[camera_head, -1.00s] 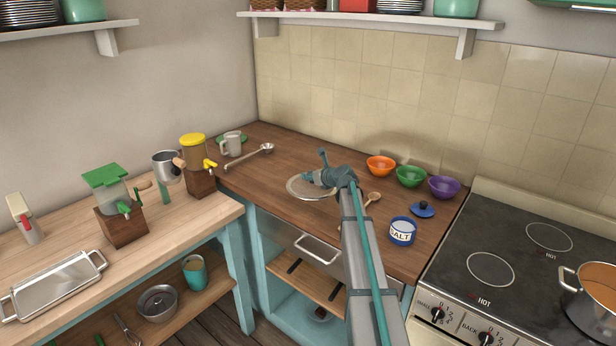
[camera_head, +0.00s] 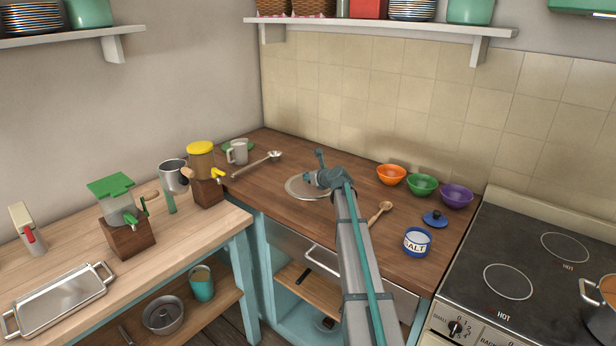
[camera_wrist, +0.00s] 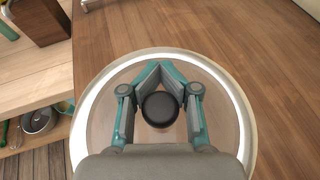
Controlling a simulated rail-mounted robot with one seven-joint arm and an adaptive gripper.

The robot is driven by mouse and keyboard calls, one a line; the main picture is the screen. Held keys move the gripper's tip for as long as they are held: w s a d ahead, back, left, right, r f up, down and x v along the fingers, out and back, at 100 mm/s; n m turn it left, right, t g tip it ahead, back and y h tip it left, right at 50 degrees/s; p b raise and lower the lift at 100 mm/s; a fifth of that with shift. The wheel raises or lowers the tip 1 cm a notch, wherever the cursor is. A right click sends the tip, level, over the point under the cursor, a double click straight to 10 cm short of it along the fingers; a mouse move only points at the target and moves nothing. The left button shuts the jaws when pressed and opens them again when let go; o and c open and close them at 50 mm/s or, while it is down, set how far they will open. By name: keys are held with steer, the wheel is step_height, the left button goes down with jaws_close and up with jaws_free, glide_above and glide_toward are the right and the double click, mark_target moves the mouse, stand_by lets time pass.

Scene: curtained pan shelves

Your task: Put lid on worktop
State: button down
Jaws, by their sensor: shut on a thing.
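The lid is a round clear disc with a bright metal rim (camera_wrist: 248,120) and a black knob (camera_wrist: 160,108). My gripper (camera_wrist: 160,78) is shut around the knob, with its fingers on both sides of it. In the head view the lid (camera_head: 296,190) shows flat over the back left part of the brown worktop (camera_head: 290,221), partly hidden by my gripper (camera_head: 316,180). The wrist view shows worktop wood around much of the rim. I cannot tell whether the lid touches the wood or hangs just above it.
A ladle (camera_head: 258,163) and a mug (camera_head: 238,151) lie left of the lid. The stove (camera_head: 530,262) is further right.

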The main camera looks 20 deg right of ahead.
steer(key=shift+f+b, duration=0.9)
steer(key=shift+f, duration=1.55)
steer(key=shift+f, duration=0.15)
steer(key=shift+f, duration=0.6)
steer(key=shift+f+b, duration=0.2)
steer(key=shift+b, duration=0.1)
steer(key=c, duration=0.8)
jaws_free()
steer(key=c, duration=0.4)
